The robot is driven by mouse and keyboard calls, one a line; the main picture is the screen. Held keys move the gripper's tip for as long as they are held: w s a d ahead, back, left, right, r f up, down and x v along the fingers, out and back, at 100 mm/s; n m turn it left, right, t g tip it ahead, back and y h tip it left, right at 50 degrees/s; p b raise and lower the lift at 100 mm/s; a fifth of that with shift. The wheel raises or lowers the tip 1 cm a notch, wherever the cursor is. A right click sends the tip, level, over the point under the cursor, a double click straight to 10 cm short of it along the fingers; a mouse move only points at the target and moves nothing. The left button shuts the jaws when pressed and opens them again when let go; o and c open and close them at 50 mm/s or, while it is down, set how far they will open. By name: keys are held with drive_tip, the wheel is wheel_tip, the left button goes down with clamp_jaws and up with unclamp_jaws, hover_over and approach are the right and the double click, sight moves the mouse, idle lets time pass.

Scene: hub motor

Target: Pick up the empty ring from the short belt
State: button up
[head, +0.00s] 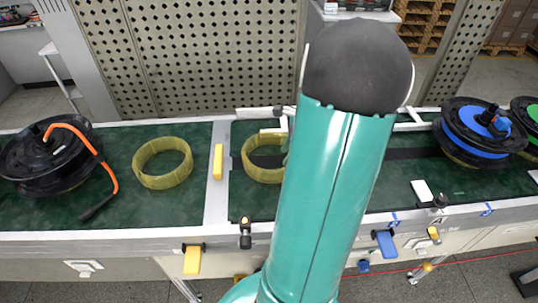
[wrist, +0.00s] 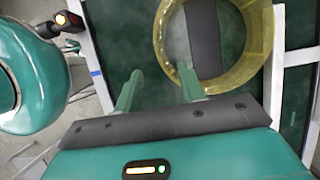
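Two empty yellow rings show in the head view. One ring (head: 162,164) lies on the left green belt section. The other ring (head: 262,160) lies just right of the pale divider, partly hidden behind my arm. In the wrist view a yellow ring (wrist: 255,72) lies ahead and right of my gripper (wrist: 157,82), over green belt with a dark strip. My gripper's two green fingers are apart with nothing between them. The right fingertip overlaps the ring's near-left wall in the picture; I cannot tell whether it touches. My gripper is hidden in the head view.
A black hub motor (head: 48,155) with an orange cable lies at the far left. A blue-and-black motor (head: 478,130) and a green one (head: 530,115) lie at the right. A yellow block (head: 218,162) sits on the divider. A perforated panel (head: 205,55) stands behind the belts.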

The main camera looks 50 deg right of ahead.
sight(275, 170)
drive_tip(key=x, duration=1)
drive_tip(key=shift+w+f, duration=0.2)
drive_tip(key=shift+f, duration=0.15)
clamp_jaws()
